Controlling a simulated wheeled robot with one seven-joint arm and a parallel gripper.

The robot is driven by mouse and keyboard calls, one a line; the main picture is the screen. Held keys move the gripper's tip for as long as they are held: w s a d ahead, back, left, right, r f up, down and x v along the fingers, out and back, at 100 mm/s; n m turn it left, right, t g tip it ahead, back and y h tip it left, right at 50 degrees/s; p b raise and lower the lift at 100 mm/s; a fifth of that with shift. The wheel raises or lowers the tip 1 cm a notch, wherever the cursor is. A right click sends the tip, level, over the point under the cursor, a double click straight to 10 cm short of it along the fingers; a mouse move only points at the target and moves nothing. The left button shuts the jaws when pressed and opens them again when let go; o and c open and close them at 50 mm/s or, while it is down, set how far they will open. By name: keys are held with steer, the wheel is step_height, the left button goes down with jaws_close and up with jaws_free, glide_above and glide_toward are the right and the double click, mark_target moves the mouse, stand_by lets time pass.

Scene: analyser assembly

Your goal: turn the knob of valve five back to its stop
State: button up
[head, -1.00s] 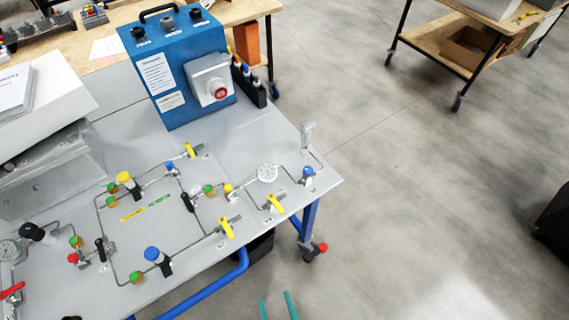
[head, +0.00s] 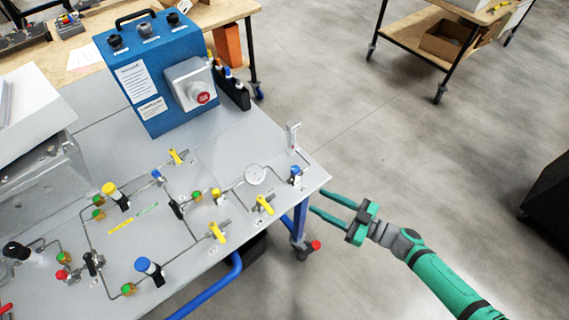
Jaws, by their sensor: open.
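The valve panel (head: 200,262) is a grey table top with thin metal pipes and several valves. I cannot read any number that marks valve five. Knobs in view include a blue one (head: 295,171) near the right corner, a blue one (head: 143,264) at the front, a small blue one (head: 156,175), and a yellow one (head: 109,188). My green gripper (head: 317,201) is open and empty. Its fingers point left at the table's right corner, with the right blue knob a little beyond the fingertips. I cannot tell its height over the table edge.
A blue box (head: 150,70) with a red button stands at the back of the table. Yellow levers (head: 217,232), a round gauge (head: 254,175) and a clear upright part (head: 293,135) stand on the panel.

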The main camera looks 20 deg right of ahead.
steer(key=y, duration=0.2)
glide_toward(295, 170)
steer(key=x, duration=0.3)
steer(key=shift+w+r+n+g, duration=0.15)
steer(key=shift+w+n+g, duration=0.25)
steer(key=shift+w+g, duration=0.1)
steer(key=x, duration=1)
steer(key=shift+w, duration=0.15)
jaws_close()
steer(key=c, duration=1.1)
jaws_free()
steer(key=shift+o, duration=0.2)
steer(key=shift+m+t+h, duration=0.3)
steer(key=shift+t+h, duration=0.1)
steer(key=shift+h, duration=0.1)
